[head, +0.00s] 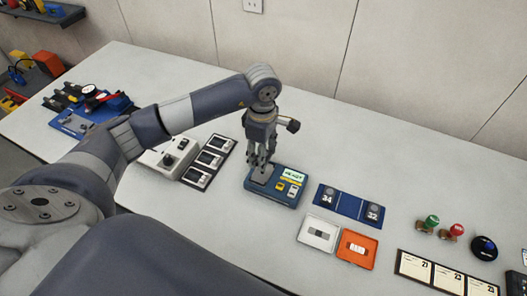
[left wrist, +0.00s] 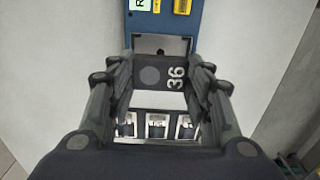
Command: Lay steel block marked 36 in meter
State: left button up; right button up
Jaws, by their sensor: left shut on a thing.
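My left gripper (head: 262,167) points down over the left part of the blue meter (head: 271,195), which has a lit green display and yellow buttons. It is shut on the dark steel block marked 36 (left wrist: 160,76), whose number and round spot show between the fingers in the left wrist view. In the head view the fingers partly hide the block. The meter (left wrist: 183,24) also shows in the wrist view, its grey recessed plate (left wrist: 152,42) just beyond the block. I cannot tell whether the block touches the meter. My right gripper is out of view.
A blue holder (head: 348,205) with blocks 34 (head: 327,198) and 32 (head: 373,213) lies right of the meter. A white tray (head: 304,238) and an orange tray (head: 369,260) lie in front. A three-bay panel (head: 220,143) and grey knob box (head: 155,158) stand left.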

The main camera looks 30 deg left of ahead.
aim_at(262, 173)
pick_arm(q)
jog(key=shift+f+b, duration=0.4)
jog(key=shift+f, duration=0.55)
notch_tip(262, 173, down, 3)
jog(key=shift+r+b, duration=0.15)
jog(key=shift+b, duration=0.95)
jog(key=shift+f+b, duration=0.75)
jog(key=shift+b, duration=0.05)
jog(key=shift+r, duration=0.1)
jog(key=shift+b, duration=0.6)
jog(key=o, duration=1.3)
jog(key=shift+o, duration=0.2)
